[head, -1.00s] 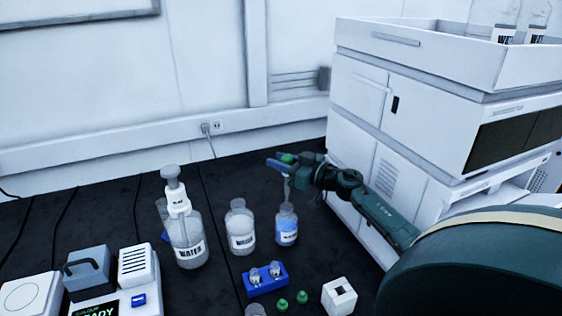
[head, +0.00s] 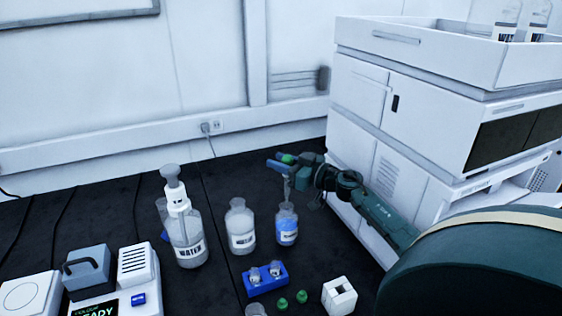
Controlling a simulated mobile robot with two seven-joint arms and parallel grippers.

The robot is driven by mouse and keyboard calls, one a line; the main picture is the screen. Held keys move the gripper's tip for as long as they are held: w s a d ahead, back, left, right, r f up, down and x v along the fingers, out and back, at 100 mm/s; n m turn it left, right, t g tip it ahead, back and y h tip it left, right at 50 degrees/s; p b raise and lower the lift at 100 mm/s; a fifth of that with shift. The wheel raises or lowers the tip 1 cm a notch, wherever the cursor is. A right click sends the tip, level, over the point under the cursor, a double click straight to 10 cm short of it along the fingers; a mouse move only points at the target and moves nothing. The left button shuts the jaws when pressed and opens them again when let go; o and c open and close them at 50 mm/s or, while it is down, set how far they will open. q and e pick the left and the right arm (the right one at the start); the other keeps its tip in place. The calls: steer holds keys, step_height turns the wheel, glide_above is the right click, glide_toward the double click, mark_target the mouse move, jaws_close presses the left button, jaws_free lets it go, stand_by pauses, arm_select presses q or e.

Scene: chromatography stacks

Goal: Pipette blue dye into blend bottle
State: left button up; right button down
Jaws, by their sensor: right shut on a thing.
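A clear bottle with blue liquid (head: 287,231) stands on the dark bench, open at the top. My right gripper (head: 296,165) is above it, shut on a blue pipette with a green part (head: 277,165). The pipette's thin shaft points down at the bottle's neck; I cannot tell how far its tip is inside. A clear bottle with a white label (head: 241,229) stands just left of the blue one. Its label is too small to read, so I cannot tell if it is the blend bottle. My left gripper is not in view.
A WATER bottle with a pump top (head: 188,240) stands further left. In front are a blue rack with small vials (head: 266,284), two green caps (head: 283,303) and a white block (head: 340,296). A white instrument stack (head: 400,100) rises at the right. A device reading READY sits front left.

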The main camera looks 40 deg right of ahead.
mark_target(288, 195)
steer(key=shift+f+b, duration=1.4)
steer(key=shift+f, duration=1.3)
steer(key=shift+f+b, duration=1.3)
steer(key=shift+f, duration=0.95)
steer(key=c, duration=1.6)
jaws_free()
